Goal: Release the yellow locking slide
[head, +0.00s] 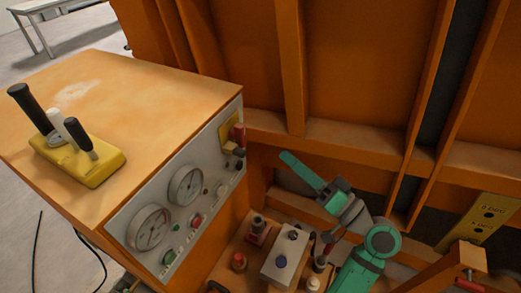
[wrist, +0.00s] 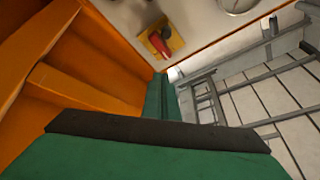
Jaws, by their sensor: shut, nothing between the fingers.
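A yellow plate (head: 230,128) with a red handle (head: 239,136) sits at the upper right end of the grey panel on the orange cabinet. A small dark knob shows just below the handle. I cannot tell which part is the locking slide. In the wrist view the yellow plate (wrist: 150,42) and red piece are beyond the fingertips, partly cut by shadow. My green gripper (head: 285,156) is shut and empty, to the right of the plate and apart from it. Its fingers (wrist: 172,84) also show in the wrist view.
Gauges (head: 150,228) and small knobs fill the panel. A yellow lever block (head: 78,160) stands on the cabinet top. Orange ribbed walls (head: 350,150) rise behind my gripper. A grey box (head: 288,258) and several knobs lie below. A yellow degree plate (head: 480,222) is at right.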

